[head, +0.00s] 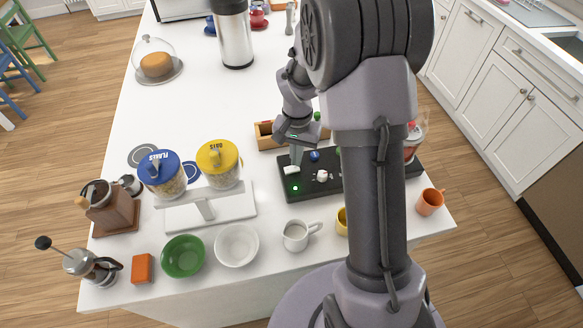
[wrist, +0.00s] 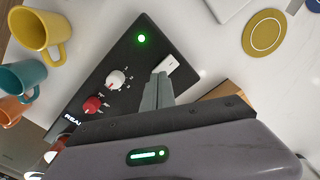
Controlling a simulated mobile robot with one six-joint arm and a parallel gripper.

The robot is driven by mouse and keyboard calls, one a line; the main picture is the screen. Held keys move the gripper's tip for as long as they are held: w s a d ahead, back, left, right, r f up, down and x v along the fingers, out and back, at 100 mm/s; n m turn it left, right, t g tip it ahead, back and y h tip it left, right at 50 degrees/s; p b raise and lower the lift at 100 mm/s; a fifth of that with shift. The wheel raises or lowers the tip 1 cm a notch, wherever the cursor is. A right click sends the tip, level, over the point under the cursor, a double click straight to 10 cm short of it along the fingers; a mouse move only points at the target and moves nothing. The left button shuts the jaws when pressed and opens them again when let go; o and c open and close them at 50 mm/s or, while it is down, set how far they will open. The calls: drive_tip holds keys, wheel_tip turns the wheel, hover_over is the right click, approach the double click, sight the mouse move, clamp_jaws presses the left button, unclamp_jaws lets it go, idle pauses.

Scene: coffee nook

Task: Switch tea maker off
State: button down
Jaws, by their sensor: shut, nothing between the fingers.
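The tea maker's black base (head: 300,198) lies on the white counter, partly hidden behind my arm. A green light (head: 295,188) glows at its near left corner; it also glows in the wrist view (wrist: 141,38). A white rocker switch (wrist: 170,64) sits beside the light, and it shows in the head view (head: 291,170). My gripper (head: 296,163) points down over the switch. In the wrist view the fingers (wrist: 160,80) are shut and empty, with their tips at the switch's edge. I cannot tell whether they touch it.
A white knob (wrist: 115,80) and a red knob (wrist: 93,104) sit on the same panel. A wooden box (head: 268,136) is behind the base. A white cup (head: 296,236) and an orange mug (head: 430,202) stand in front and right. Yellow-lidded (head: 218,162) and blue-lidded (head: 160,174) jars stand left.

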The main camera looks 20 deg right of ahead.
drive_tip(key=shift+f+b, duration=0.8)
drive_tip(key=shift+f, duration=0.15)
idle(0.5)
drive_tip(key=shift+r, duration=0.1)
wheel_tip(320, 180, up, 7)
drive_tip(key=p, duration=0.5)
